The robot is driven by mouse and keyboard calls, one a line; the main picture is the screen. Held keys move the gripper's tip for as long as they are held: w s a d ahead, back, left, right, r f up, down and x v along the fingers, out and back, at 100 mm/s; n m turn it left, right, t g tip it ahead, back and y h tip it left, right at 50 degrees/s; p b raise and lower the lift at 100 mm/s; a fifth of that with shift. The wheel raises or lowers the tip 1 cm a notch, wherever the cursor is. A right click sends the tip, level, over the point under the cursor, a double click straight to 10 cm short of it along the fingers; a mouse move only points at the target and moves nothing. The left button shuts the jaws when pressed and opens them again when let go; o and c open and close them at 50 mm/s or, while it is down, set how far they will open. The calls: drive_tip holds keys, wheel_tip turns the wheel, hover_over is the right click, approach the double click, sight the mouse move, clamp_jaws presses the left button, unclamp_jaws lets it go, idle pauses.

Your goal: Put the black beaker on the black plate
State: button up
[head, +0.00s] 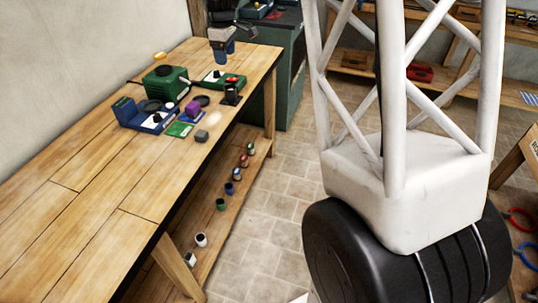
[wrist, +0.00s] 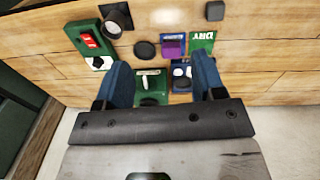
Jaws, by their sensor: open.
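The black beaker (head: 231,92) stands on the wooden bench near its right edge, beside a green device. It also shows at the upper left of the wrist view (wrist: 118,16). A flat black disc (head: 202,100), which looks like the black plate, lies on the bench near a purple block; it is left of that block in the wrist view (wrist: 145,50). My gripper (head: 222,48) is above the far end of the bench, apart from both. In the wrist view its blue fingers (wrist: 162,78) are spread with nothing held between them.
A purple block (head: 193,109) lies on a blue card. A green card (head: 180,129) and a grey block (head: 201,136) are nearby. Green devices (head: 167,83) (head: 222,80) and a blue device (head: 145,116) stand around. The near part of the bench (head: 90,200) is clear.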

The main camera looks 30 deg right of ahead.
drive_tip(key=s+a+r+m+t, duration=0.1)
drive_tip(key=s+a+r+m, duration=0.2)
drive_tip(key=s, duration=0.9)
drive_tip(key=s+a+r+m, duration=0.2)
drive_tip(key=s+r, duration=0.1)
drive_tip(key=s, duration=0.9)
drive_tip(key=s+a+f+m, duration=0.1)
drive_tip(key=s+f+m, duration=0.1)
drive_tip(key=s, duration=0.9)
drive_tip(key=s+a+f+m+t, duration=0.1)
drive_tip(key=s+a+f+m, duration=0.1)
drive_tip(key=s, duration=1)
drive_tip(key=shift+s+f+m, duration=0.15)
drive_tip(key=shift+f+m, duration=0.35)
drive_tip(key=shift+f, duration=0.35)
